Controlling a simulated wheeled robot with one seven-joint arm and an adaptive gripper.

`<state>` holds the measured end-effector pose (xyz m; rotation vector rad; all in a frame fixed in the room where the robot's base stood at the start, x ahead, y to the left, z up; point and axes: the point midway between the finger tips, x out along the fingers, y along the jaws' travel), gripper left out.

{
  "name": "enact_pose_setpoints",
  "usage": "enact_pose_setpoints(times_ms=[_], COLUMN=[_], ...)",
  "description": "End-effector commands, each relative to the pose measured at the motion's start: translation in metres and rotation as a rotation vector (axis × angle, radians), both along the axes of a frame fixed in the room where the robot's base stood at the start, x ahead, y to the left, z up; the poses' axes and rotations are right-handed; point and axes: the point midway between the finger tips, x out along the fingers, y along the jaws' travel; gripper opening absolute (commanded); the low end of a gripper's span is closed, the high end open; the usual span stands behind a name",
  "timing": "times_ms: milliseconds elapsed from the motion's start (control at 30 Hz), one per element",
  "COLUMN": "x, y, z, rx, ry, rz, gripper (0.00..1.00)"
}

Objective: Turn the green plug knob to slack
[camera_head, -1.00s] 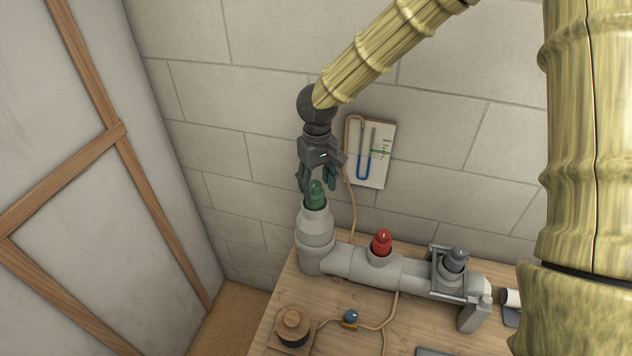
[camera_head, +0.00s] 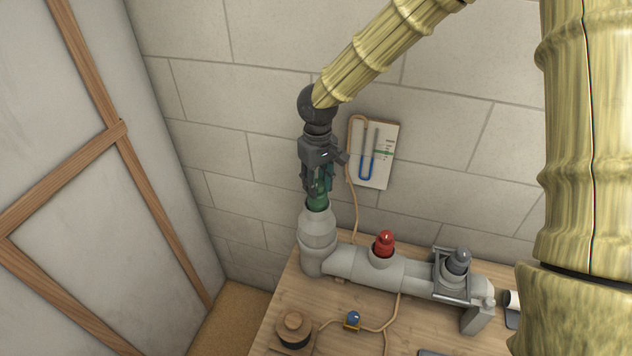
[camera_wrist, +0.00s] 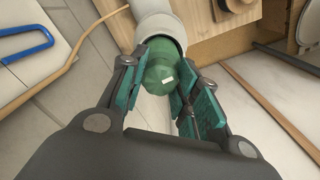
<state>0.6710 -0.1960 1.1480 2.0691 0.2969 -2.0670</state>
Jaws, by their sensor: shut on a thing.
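The green plug knob (camera_head: 317,203) sits in the mouth of the upright grey pipe end (camera_head: 317,226) at the left of the pipe run. My gripper (camera_head: 318,188) points down over it and is shut on the knob, with its fingers on either side. In the wrist view, the green knob (camera_wrist: 162,76) with a small white mark shows between the teal finger pads of my gripper (camera_wrist: 163,92). The fingers hide part of the knob's sides.
A red plug (camera_head: 384,243) and a dark grey plug (camera_head: 458,261) under a metal bracket stand further right on the pipe. A gauge board (camera_head: 374,155) with a blue tube hangs on the wall close behind my gripper. A wooden spool (camera_head: 293,330) and a blue-topped valve (camera_head: 353,318) are in front.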

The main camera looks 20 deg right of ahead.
Motion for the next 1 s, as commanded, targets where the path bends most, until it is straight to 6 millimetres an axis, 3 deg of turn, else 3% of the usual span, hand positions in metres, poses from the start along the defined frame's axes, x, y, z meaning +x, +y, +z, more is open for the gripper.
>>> enact_pose_setpoints(times_ms=[1000], x=[0.0007], y=[0.0005], z=[0.0006], rx=[0.000], ry=[-0.002], rz=[0.112], gripper=[0.08])
